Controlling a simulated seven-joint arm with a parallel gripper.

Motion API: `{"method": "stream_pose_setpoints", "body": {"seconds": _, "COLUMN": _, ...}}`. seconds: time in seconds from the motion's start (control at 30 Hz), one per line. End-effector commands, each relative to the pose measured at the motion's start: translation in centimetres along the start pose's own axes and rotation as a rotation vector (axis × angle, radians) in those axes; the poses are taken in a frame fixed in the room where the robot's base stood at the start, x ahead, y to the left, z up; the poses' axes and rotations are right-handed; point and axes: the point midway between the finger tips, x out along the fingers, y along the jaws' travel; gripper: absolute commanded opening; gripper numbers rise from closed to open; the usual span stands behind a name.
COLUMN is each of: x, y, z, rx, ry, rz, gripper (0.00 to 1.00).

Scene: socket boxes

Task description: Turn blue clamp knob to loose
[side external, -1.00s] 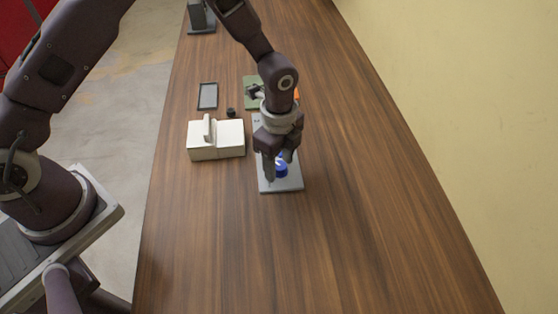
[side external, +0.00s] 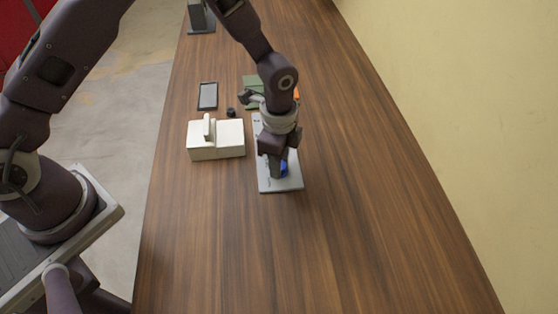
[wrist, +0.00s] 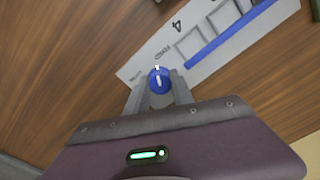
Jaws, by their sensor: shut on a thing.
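The blue clamp knob (wrist: 158,80) sits near the end of a light grey plate (wrist: 140,64). A white pointer line shows on the knob in the wrist view. My gripper (wrist: 160,97) is shut on the knob, one finger on each side of it. In the side view my gripper (side external: 279,172) is over the near end of the plate (side external: 290,185), and only a bit of the blue knob (side external: 285,169) shows past the fingers. Lettering and a 4 are on the plate near the knob; I cannot tell which position the pointer marks.
A long blue bar (wrist: 230,36) lies along the plate beside square outlines. A white box with a handle (side external: 216,139) stands left of the plate. A dark tray (side external: 208,96), a small black knob (side external: 231,112) and a green item (side external: 251,83) lie farther back. The table at right is clear.

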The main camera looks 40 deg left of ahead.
Motion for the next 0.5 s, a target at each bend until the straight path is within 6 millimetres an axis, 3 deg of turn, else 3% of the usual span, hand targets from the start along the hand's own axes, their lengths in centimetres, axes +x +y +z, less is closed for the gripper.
{"method": "stream_pose_setpoints", "body": {"seconds": 0.5, "x": -0.12, "y": 0.06, "z": -0.04, "rx": -0.491, "ry": 0.0, "rz": -0.002, "gripper": 0.0}}
